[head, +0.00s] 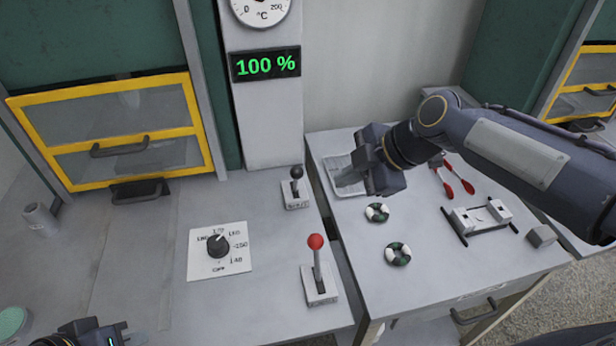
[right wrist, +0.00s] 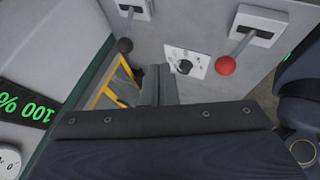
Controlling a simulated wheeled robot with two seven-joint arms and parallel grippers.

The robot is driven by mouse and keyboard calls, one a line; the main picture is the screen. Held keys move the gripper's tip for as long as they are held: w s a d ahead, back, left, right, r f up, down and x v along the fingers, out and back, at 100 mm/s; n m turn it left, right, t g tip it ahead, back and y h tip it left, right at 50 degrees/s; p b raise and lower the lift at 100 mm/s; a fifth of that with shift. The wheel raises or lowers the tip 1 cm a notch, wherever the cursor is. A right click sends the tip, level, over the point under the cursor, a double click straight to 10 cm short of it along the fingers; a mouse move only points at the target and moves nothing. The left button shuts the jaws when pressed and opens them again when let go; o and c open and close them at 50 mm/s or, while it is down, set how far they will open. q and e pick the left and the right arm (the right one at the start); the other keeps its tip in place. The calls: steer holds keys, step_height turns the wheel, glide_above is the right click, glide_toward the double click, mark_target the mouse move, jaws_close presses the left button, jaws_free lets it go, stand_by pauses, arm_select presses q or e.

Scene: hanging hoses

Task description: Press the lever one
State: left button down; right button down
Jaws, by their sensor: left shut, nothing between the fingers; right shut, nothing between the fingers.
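Two levers stand on the left bench. One has a black knob (head: 297,172) and stands farther back; the other has a red knob (head: 316,242) and stands nearer. The right wrist view also shows the black knob (right wrist: 125,45) and the red knob (right wrist: 226,65). Both levers look raised; I cannot read which is lever one. My right gripper (head: 348,182) is shut and empty, above the right bench, to the right of the black-knobbed lever and apart from it. Its shut fingers (right wrist: 158,84) show in the wrist view. My left gripper (head: 88,334) is shut at the bottom left edge, partly cut off.
A dial plate (head: 203,262) lies left of the red lever. A display (head: 265,65) reads 100 % below a °C gauge (head: 262,10). The right bench holds two ring-shaped pieces (head: 377,212), red-handled tools (head: 455,180) and a grey fixture (head: 482,216). A yellow-framed window (head: 110,135) stands at the back left.

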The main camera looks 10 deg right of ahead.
steer(key=p, duration=0.1)
glide_toward(296, 182)
steer(key=s+a+f, duration=0.3)
steer(key=s, duration=0.1)
steer(key=shift+w+a+r+p, duration=0.15)
steer(key=shift+w+p, duration=0.55)
steer(key=shift+w, duration=1)
steer(key=shift+r, duration=0.1)
